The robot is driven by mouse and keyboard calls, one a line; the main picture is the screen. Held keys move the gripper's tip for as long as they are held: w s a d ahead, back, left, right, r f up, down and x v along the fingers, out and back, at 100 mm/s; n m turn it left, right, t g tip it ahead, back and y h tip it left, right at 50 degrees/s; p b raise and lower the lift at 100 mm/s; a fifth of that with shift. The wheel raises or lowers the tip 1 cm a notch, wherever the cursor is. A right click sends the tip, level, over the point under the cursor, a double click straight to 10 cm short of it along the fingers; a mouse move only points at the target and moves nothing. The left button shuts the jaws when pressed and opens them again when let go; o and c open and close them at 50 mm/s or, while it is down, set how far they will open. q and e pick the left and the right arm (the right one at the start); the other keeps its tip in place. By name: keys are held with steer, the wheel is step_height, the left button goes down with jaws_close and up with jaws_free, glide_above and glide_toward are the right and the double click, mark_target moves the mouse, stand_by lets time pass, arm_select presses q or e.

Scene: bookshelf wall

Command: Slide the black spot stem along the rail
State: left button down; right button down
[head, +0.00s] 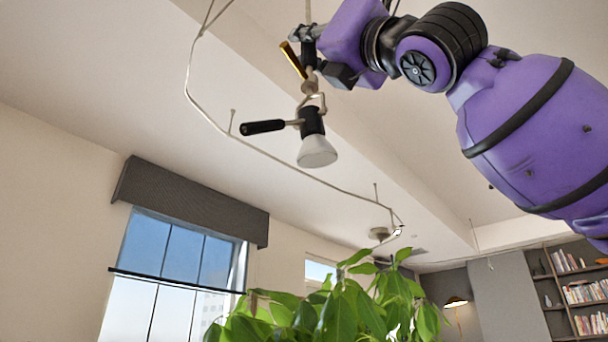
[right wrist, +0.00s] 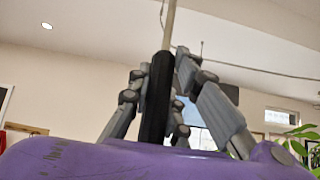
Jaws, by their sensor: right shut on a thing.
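The spot lamp hangs below the ceiling at the upper middle of the head view, with a white head (head: 317,152) and a black side handle (head: 262,127). Its stem is pale above and black lower down; the black stem (right wrist: 157,98) stands nearly upright in the right wrist view. My right gripper (head: 308,50) is shut on the stem above the lamp head, and its grey fingers (right wrist: 160,95) flank the black part. The thin pale rail (head: 290,166) bends along under the ceiling. The stem's joint with the rail is out of view. My left gripper is not in view.
A leafy green plant (head: 345,310) rises at the bottom middle, below the lamp. A window with a dark valance (head: 190,200) is at left. Bookshelves (head: 580,290) stand at far right. Thin hangers (head: 232,122) hold the rail. The air around the lamp looks clear.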

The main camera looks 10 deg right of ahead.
steer(key=c, duration=1.6)
jaws_free()
steer(key=shift+v, duration=6)
steer(key=shift+f, duration=0.1)
